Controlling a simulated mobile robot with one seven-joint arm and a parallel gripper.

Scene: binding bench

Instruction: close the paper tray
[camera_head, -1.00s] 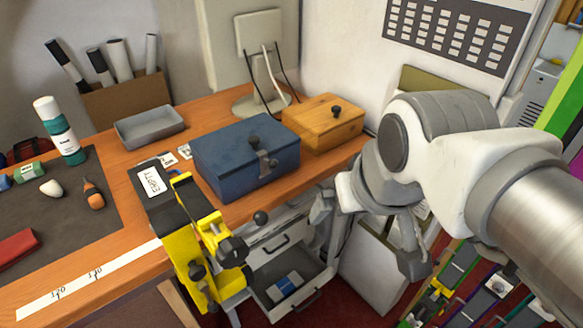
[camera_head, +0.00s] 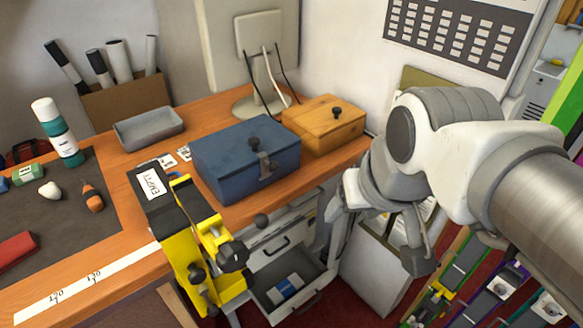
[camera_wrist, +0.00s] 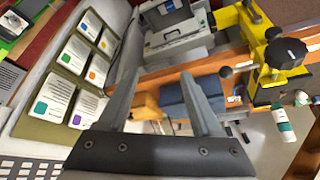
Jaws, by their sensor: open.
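The paper tray (camera_head: 318,294) is a grey drawer low in the cabinet under the bench, pulled out, with a blue-and-white pack (camera_head: 286,287) lying in it. A closed drawer front with a dark handle sits above it. My gripper (camera_head: 378,250) is open and empty, to the right of the tray and apart from it in the head view. In the wrist view, my gripper (camera_wrist: 155,76) has its fingers spread, with the pale cabinet and the open tray (camera_wrist: 181,41) beyond the tips.
A yellow clamp-like device (camera_head: 205,255) stands at the bench edge left of the tray. A blue box (camera_head: 235,165) and a wooden box (camera_head: 325,123) sit on the bench above. A wall rack with coloured cards (camera_wrist: 80,60) is left in the wrist view.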

